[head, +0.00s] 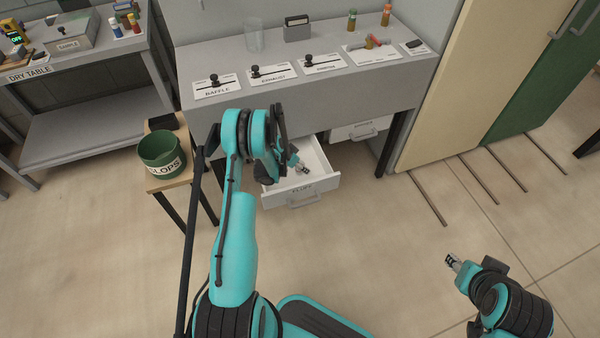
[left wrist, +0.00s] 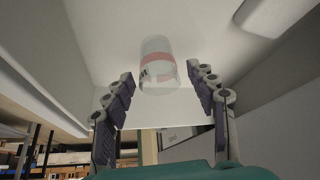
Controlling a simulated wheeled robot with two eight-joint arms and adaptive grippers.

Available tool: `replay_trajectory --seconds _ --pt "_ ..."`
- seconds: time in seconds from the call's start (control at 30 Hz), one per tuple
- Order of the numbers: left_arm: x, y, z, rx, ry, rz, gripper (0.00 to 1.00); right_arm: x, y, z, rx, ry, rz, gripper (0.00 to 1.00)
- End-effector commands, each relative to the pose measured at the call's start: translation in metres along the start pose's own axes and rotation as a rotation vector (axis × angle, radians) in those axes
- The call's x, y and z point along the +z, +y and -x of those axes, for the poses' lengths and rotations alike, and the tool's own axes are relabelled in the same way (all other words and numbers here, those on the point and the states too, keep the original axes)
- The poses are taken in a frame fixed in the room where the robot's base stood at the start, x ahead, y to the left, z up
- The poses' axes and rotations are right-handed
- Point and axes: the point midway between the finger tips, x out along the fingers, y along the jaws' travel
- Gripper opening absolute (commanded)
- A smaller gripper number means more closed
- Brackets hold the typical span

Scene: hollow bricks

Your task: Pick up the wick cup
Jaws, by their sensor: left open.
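A pale, see-through cup with a red band and dark lettering (left wrist: 157,68), probably the wick cup, shows in the left wrist view inside a white drawer. My left gripper (left wrist: 160,92) is open, with one finger on each side of the cup in that view; I see no clear contact. In the head view my left gripper (head: 299,167) is over the open drawer (head: 322,183), and the cup cannot be made out there. My right gripper (head: 453,262) is over the floor at the right, away from the drawer; its jaw opening is too small to judge.
The grey bench (head: 300,95) above the drawer carries labelled slider plates, a clear glass (head: 254,36) and small bottles. Another drawer (head: 362,128) is slightly open. A green pot (head: 162,154) stands on a small table at left. Floor rails (head: 425,200) lie at right.

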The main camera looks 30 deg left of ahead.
Motion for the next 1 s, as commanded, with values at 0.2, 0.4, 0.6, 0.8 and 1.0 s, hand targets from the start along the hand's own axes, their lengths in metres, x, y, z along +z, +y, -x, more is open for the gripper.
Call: replay_trajectory --seconds 0.2,0.4,0.6,0.8,1.0 --pt "-0.001 0.0 -0.004 0.0 0.0 0.0 0.57 0.0 0.0 -0.001 0.0 0.0 0.0 0.4" --pt "-0.001 0.0 -0.003 0.0 0.0 0.001 0.12 0.0 0.0 -0.001 0.0 0.0 0.0 0.4" --pt "-0.001 0.0 -0.003 0.0 0.001 0.001 0.11 0.0 0.0 -0.001 0.0 0.0 0.0 0.4" --pt "-0.002 0.0 -0.002 0.0 0.001 0.001 0.11 0.0 0.0 0.0 0.0 0.0 0.0 0.4" --pt "-0.01 0.0 0.013 0.0 0.001 0.001 0.11 -0.006 0.0 0.008 0.0 0.0 0.0 0.4"
